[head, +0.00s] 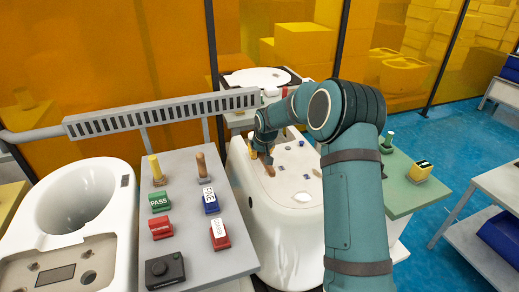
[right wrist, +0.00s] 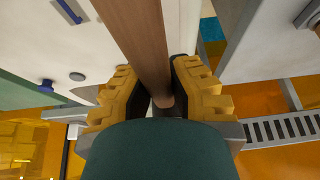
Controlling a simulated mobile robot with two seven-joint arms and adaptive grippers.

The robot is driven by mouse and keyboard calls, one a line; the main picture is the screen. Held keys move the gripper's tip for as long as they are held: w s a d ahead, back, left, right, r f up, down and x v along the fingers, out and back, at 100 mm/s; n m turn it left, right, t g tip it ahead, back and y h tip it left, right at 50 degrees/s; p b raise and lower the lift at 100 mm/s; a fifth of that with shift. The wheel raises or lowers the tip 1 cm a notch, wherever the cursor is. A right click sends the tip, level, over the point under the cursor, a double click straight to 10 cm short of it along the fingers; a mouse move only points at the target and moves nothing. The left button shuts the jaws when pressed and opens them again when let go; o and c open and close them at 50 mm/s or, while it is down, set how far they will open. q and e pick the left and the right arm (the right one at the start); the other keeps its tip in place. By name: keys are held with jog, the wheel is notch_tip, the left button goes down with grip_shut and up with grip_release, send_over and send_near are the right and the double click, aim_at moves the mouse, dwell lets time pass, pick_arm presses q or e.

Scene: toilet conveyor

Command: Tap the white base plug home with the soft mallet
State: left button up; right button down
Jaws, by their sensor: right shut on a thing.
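My right gripper (head: 264,155) is over the white toilet body (head: 270,215) in the middle of the head view. In the right wrist view its yellow fingers (right wrist: 161,100) are shut on a brown wooden handle (right wrist: 140,35), which I take to be the mallet's. In the head view the handle's end (head: 270,171) shows just below the fingers; I cannot make out the mallet's head. A pale oval piece (head: 302,197) on the toilet's top may be the white base plug; I cannot tell how far it is seated. My left gripper is not in view.
A grey table (head: 200,262) left of the toilet holds yellow- and brown-handled tools (head: 202,165), PASS and other coloured blocks (head: 159,200), and a black box (head: 165,270). Another toilet (head: 75,200) stands far left. A slotted rail (head: 160,112) runs behind. A green-topped table (head: 405,190) is at right.

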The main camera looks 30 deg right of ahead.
jog(key=shift+w+f+p, duration=0.1)
jog(key=shift+f+p, duration=0.05)
jog(key=shift+p, duration=0.2)
notch_tip(320, 180, up, 5)
jog(key=p, duration=0.3)
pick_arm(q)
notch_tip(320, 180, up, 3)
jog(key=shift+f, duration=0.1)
pick_arm(e)
notch_tip(320, 180, up, 3)
jog(key=shift+r+p, duration=0.2)
jog(key=shift+p, duration=0.3)
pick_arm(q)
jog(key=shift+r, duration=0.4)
pick_arm(e)
jog(key=shift+f, duration=0.15)
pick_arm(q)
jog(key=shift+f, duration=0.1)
pick_arm(e)
jog(key=shift+f, duration=0.15)
